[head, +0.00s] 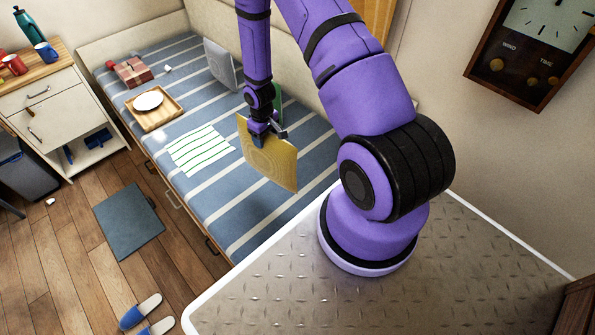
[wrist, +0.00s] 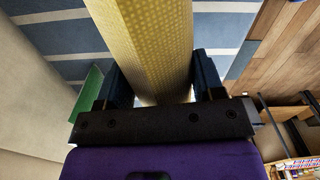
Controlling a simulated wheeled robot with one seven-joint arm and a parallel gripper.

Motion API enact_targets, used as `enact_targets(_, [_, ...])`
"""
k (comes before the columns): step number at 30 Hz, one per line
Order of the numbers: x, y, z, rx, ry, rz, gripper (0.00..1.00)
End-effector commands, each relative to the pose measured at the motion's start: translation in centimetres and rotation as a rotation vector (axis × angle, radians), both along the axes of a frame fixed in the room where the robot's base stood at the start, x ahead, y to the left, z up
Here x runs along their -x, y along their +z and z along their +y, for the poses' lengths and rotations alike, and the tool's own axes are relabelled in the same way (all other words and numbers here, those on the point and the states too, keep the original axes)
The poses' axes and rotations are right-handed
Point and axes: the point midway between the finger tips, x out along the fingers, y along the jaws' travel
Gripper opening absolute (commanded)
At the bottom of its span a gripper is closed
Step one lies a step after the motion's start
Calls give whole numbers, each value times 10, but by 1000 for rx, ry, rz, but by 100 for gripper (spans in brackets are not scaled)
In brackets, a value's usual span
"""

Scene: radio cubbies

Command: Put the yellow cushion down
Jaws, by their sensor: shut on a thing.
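The yellow cushion (head: 268,158) is a thin square with a faint ring pattern. It hangs tilted from my gripper (head: 264,132) over the blue striped bed (head: 255,220). In the wrist view the cushion (wrist: 158,45) stands edge-on between the two dark fingers of my gripper (wrist: 162,88), which are shut on it. I cannot tell whether its lower edge touches the bed. A green thing (wrist: 88,92) shows beside the left finger in the wrist view, and in the head view it is partly hidden behind my arm.
On the bed are a striped green-and-white cloth (head: 200,150), a wooden tray (head: 172,115) with a white plate (head: 148,101), a wrapped box (head: 133,72) and a grey cushion (head: 220,64). Bare bedding lies front of the yellow cushion. A cabinet (head: 35,100) stands left.

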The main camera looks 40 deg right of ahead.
Motion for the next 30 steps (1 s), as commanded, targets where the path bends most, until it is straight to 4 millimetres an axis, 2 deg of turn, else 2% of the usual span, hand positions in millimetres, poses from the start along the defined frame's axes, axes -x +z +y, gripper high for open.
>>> enact_targets(9, [21, 1, -90, 1, -91, 0, 12])
enact_targets(15, [38, 2, -133, 2, -132, -1, 12])
enact_targets(19, [45, 2, -148, 2, -145, 0, 12])
enact_targets(23, [48, -4, -154, 1, -150, 1, 12])
enact_targets(30, [49, -42, -154, 0, -149, 3, 12])
